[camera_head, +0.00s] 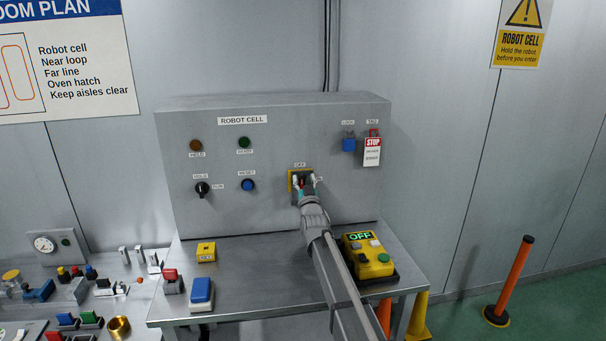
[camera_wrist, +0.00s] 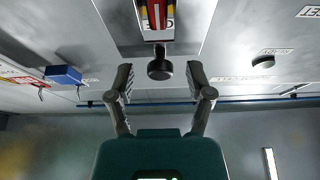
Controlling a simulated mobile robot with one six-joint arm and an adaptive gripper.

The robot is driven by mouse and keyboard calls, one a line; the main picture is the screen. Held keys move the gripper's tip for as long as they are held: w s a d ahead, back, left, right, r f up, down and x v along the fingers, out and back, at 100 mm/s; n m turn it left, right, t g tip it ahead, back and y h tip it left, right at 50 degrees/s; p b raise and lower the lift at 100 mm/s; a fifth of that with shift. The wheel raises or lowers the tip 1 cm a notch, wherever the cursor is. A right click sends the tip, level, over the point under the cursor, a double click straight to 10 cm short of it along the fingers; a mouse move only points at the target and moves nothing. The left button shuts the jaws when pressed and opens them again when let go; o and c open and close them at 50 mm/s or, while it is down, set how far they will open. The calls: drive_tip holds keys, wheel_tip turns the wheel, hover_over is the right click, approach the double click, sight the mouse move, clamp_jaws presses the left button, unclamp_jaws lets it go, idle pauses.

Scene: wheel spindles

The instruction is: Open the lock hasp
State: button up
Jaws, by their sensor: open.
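My gripper (camera_head: 305,181) is in front of the yellow-backed OFF switch (camera_head: 291,178) on the grey ROBOT CELL cabinet. In the wrist view its two fingers (camera_wrist: 161,80) are open, with a dark round knob (camera_wrist: 160,69) in the gap between them. The fingers look clear of the knob. The padlock also shows in the wrist view (camera_wrist: 63,75). I cannot make out the hasp clearly; my gripper covers part of the switch.
A yellow control box (camera_head: 369,262) with an OFF display stands on the bench to the right of my arm. A blue-topped box (camera_head: 201,291) is at the bench's front left. A side table holds several small parts. An orange post (camera_head: 515,275) stands on the right.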

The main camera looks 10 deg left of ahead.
drive_tip(key=shift+w+a+r, duration=0.2)
drive_tip(key=shift+w+r, duration=0.05)
drive_tip(key=shift+w, duration=0.35)
clamp_jaws()
